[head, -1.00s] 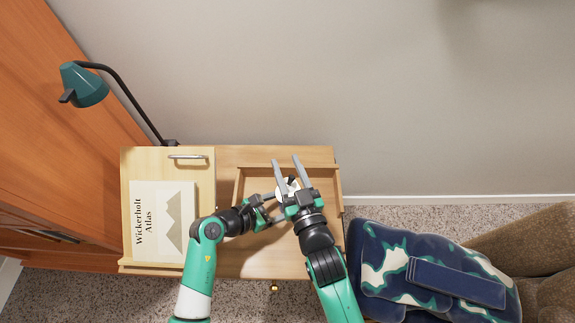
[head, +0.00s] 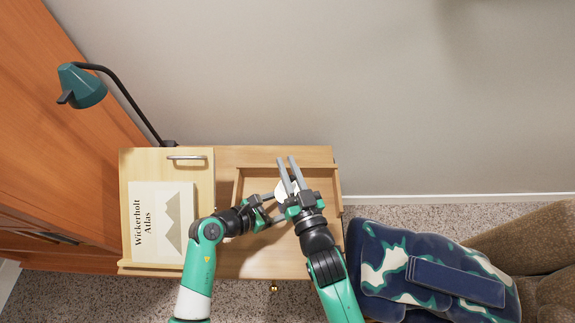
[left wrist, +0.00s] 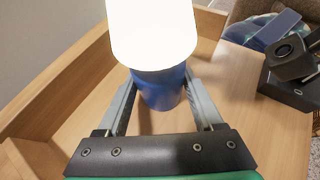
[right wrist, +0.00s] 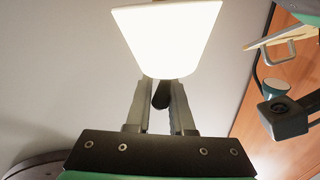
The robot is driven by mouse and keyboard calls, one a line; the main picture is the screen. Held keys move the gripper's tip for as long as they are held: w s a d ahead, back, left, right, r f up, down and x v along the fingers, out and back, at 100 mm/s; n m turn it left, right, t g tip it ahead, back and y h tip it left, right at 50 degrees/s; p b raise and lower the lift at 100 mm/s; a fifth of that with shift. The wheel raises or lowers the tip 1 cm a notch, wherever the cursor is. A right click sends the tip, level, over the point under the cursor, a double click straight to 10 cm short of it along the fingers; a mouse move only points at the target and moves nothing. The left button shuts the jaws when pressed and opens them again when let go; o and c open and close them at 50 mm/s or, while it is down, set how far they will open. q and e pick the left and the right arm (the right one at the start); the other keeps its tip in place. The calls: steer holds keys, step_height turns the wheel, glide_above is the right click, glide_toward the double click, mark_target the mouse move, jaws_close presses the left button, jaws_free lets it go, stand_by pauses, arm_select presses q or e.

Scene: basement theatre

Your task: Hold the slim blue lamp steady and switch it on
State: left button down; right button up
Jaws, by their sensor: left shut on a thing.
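The slim blue lamp stands in the tray part of the wooden cabinet top. Its white shade (head: 282,188) shows between my arms in the head view. In the left wrist view its blue body (left wrist: 160,88) is between the fingers of my left gripper (head: 268,208), which is shut on it under the bright white shade (left wrist: 152,30). My right gripper (head: 290,172) reaches over the lamp with its fingers apart but narrowed. In the right wrist view a small dark part (right wrist: 162,95) shows between these fingers below the shade; contact is unclear.
A teal desk lamp (head: 82,87) on a black arm stands at the left. A Wickerholt Atlas book (head: 150,200) lies on the cabinet's left side by a metal handle (head: 187,157).

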steer(key=o, duration=0.4)
steer(key=v, duration=1.2)
arm_select(q)
jaws_free()
